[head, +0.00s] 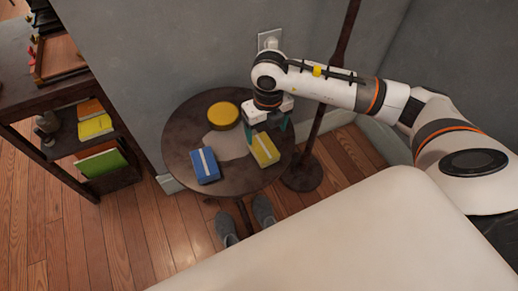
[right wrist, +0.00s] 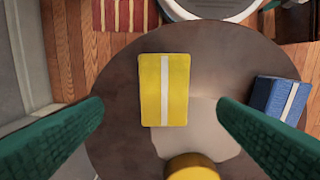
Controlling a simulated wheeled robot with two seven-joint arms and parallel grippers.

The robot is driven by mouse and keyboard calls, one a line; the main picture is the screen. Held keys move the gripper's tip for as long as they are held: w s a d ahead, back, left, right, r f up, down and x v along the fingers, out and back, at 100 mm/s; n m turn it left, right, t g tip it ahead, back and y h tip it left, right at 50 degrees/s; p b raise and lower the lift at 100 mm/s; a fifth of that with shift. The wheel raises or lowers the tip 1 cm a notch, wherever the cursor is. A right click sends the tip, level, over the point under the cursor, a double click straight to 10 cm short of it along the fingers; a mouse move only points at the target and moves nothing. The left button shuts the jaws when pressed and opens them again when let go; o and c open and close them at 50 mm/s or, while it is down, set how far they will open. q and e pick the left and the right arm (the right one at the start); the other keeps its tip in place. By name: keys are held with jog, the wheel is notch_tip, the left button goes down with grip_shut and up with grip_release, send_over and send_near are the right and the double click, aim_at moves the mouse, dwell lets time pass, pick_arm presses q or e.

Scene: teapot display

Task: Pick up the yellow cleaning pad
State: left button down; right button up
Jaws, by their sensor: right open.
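The yellow cleaning pad (head: 264,150), a rectangular block with a pale stripe, lies on the round dark table (head: 238,182). In the right wrist view the pad (right wrist: 151,92) sits between my two green fingers, apart from both, with its stripe running up and down. My right gripper (head: 267,131) is open and empty, pointing down above the pad; its fingers hide part of the pad's far end in the head view. It also shows in the right wrist view (right wrist: 160,101). My left gripper is not in view.
A blue block with a pale stripe (head: 205,165) lies left of the pad on the table. A round yellow object (head: 223,115) sits farther back. A dark pole (head: 325,90) stands right of the table, and a shelf (head: 50,105) with books is at the left.

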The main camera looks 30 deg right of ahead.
aim_at(263, 147)
notch_tip(263, 147, down, 3)
jog(key=shift+a+r, duration=0.1)
jog(key=shift+r, duration=0.05)
jog(key=shift+f, duration=0.25)
jog(key=f, duration=0.4)
jog(key=shift+w+a+f+b, duration=0.1)
jog(key=shift+a+f+b, duration=0.1)
jog(key=shift+b, duration=0.1)
jog(key=shift+f, duration=0.15)
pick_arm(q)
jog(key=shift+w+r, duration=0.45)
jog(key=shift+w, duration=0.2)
pick_arm(e)
jog(key=c, duration=1.1)
